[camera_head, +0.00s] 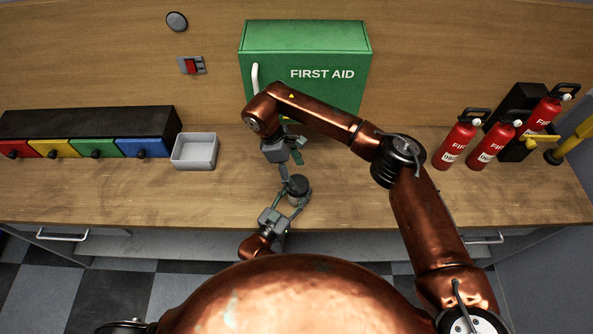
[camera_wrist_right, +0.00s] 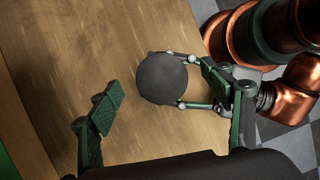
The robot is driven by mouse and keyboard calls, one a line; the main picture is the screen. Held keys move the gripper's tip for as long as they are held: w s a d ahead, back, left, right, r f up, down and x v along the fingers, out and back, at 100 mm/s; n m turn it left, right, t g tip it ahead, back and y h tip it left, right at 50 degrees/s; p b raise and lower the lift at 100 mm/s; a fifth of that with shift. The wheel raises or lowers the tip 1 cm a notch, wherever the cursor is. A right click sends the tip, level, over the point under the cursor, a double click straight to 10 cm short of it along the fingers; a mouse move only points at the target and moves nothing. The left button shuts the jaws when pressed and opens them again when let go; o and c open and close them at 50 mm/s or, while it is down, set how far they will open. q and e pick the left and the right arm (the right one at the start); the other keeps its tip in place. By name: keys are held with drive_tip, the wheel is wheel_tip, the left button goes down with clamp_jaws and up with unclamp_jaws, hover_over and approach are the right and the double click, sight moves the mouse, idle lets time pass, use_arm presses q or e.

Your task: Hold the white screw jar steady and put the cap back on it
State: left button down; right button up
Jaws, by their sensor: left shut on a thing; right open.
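A small round jar with a dark grey top (camera_head: 298,186) stands near the middle of the table's front part. In the right wrist view only its dark round top (camera_wrist_right: 161,78) shows. The cap seems to be this top, but I cannot tell whether it is seated; no white shows. My left gripper (camera_head: 293,197) is shut on the jar from the front, one finger on each side. Its fingertips (camera_wrist_right: 188,82) also show in the right wrist view. My right gripper (camera_head: 290,165) is open and empty, behind and above the jar, and its fingers (camera_wrist_right: 160,95) are spread wide.
A grey open tray (camera_head: 195,136) and coloured drawers (camera_head: 96,149) are at the left. A green first aid box (camera_head: 305,50) stands at the back, behind my right arm. Several red fire extinguishers (camera_head: 459,140) stand at the right. The wooden table (camera_head: 225,200) around the jar is clear.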

drive_tip(key=n, duration=0.6)
drive_tip(key=shift+w+r+y, duration=0.1)
drive_tip(key=shift+y, duration=0.2)
drive_tip(key=n, duration=0.6)
drive_tip(key=shift+r+y, duration=0.15)
drive_tip(key=shift+y, duration=0.15)
drive_tip(key=n, duration=0.3)
drive_tip(key=shift+w+d+r+n, duration=0.1)
drive_tip(key=shift+n, duration=0.3)
drive_tip(key=n, duration=0.6)
drive_tip(key=shift+r+t+y, duration=0.15)
drive_tip(key=shift+t+y, duration=0.15)
drive_tip(key=shift+y, duration=0.1)
drive_tip(key=n, duration=0.4)
drive_tip(key=shift+r, duration=0.15)
drive_tip(key=n, duration=0.4)
drive_tip(key=n+y, duration=0.1)
drive_tip(key=n, duration=0.1)
drive_tip(key=shift+r, duration=0.25)
drive_tip(key=n, duration=0.5)
drive_tip(key=shift+s+r+n+y, duration=0.2)
drive_tip(key=shift+r+n+y, duration=0.05)
drive_tip(key=shift+n+y, duration=0.05)
drive_tip(key=n, duration=0.4)
drive_tip(key=shift+s+r+n+t, duration=0.15)
drive_tip(key=shift+r+n+t, duration=0.05)
drive_tip(key=shift+n+t, duration=0.1)
